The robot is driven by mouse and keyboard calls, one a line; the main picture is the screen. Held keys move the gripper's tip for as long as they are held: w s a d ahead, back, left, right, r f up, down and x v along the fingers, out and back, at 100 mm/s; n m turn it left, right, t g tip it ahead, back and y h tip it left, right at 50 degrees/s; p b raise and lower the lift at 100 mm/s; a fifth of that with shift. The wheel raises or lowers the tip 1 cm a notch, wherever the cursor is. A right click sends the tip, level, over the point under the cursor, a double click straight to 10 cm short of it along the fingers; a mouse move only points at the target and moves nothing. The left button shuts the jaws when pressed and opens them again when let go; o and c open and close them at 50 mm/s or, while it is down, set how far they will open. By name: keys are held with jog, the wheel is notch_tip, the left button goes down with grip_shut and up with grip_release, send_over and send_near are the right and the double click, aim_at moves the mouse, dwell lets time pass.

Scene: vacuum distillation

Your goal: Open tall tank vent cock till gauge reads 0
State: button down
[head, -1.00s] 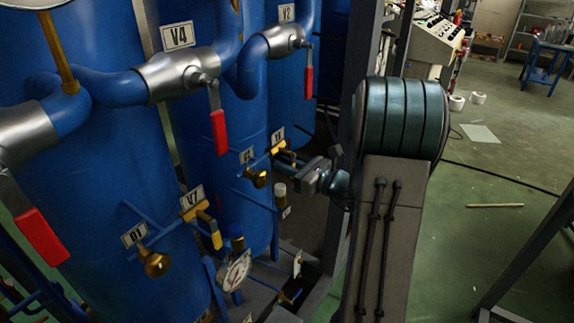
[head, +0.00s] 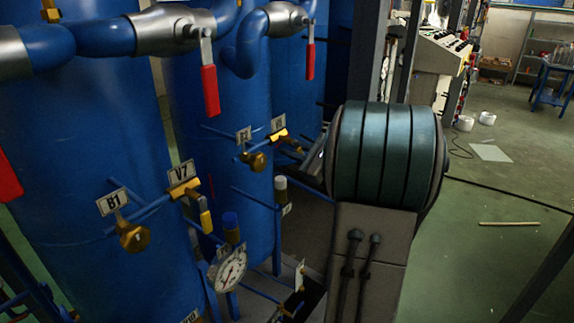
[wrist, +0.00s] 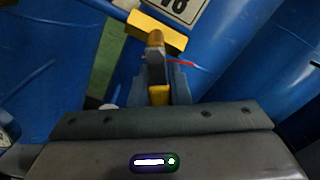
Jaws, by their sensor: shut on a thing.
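A yellow-handled cock (head: 278,135) sits on the middle blue tank (head: 215,120) under a tag that seems to read V8. In the wrist view the cock's yellow body (wrist: 155,32) and part of its tag (wrist: 180,10) show at the top. My gripper (wrist: 157,70) is shut on the cock's yellow handle (wrist: 160,95), which shows between the fingers. In the head view my arm hides most of the gripper. A round white gauge (head: 230,268) stands low in front of the tanks; its reading is too small to tell.
A similar yellow cock tagged V7 (head: 186,188) and a brass valve tagged B1 (head: 132,236) are on the nearer tank. Red-handled valves (head: 209,90) hang above. A dark frame post (head: 372,60) stands close beside my arm.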

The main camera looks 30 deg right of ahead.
jog(key=shift+d+r+n+b, duration=0.1)
jog(key=shift+d+n+b, duration=0.05)
jog(key=shift+n+b, duration=0.5)
jog(key=c, duration=1.4)
grip_release()
jog(key=shift+o, duration=0.2)
jog(key=v, duration=1.4)
jog(key=shift+b, duration=0.45)
jog(key=shift+w, duration=0.15)
